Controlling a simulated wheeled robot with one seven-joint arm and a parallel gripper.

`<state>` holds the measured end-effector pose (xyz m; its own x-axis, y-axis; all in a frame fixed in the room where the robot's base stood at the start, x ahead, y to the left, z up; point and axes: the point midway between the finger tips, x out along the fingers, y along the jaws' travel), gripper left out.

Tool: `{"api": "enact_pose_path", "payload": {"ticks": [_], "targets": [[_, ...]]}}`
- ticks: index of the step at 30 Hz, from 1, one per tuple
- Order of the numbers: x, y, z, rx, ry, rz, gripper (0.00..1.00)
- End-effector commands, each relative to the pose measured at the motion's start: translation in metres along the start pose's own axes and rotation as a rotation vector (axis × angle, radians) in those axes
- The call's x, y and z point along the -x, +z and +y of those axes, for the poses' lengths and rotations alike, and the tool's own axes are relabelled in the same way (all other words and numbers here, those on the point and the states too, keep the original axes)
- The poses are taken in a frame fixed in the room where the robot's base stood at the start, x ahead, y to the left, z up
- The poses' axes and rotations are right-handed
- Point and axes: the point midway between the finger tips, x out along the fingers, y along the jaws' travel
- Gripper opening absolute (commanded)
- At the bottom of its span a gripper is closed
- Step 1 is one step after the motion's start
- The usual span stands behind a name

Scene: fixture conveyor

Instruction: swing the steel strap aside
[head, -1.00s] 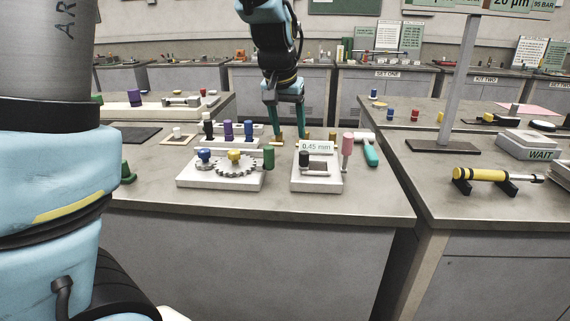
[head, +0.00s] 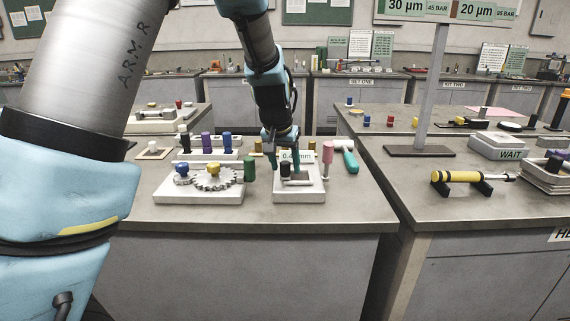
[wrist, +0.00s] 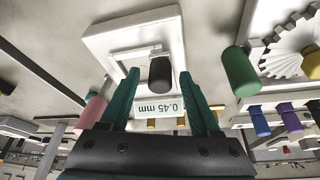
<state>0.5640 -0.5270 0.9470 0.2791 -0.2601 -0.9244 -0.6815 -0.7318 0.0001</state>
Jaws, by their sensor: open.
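A white fixture block (head: 312,192) stands near the bench's front edge, with a 0.45 mm label on it. It also shows in the wrist view (wrist: 108,40). A black knob (wrist: 160,73) stands on the block, and it shows in the head view (head: 285,170). A pale strap-like bar (wrist: 128,54) lies by the knob; its full outline is hard to tell. My gripper (wrist: 160,76) is open over the block, its green fingers on either side of the knob in the wrist view. Contact with the knob cannot be told. In the head view my gripper (head: 284,160) partly covers the label.
A green peg (head: 250,169) and a gear plate (head: 180,196) are close on the left. Several coloured pegs stand behind. A sign post (head: 432,95) rises on the right bench.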

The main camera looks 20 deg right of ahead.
Motion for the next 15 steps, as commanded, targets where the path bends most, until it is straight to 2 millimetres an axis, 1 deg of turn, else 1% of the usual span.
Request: {"api": "enact_pose_path", "payload": {"ticks": [9, 11, 15], "targets": [[-0.0029, -0.0003, -0.0003, 0.001, 0.0, 0.001, 0.63], [-0.0028, -0.0003, -0.0003, 0.001, 0.0, 0.001, 0.58], [-0.0028, -0.0003, -0.0003, 0.001, 0.0, 0.001, 0.42]]}}
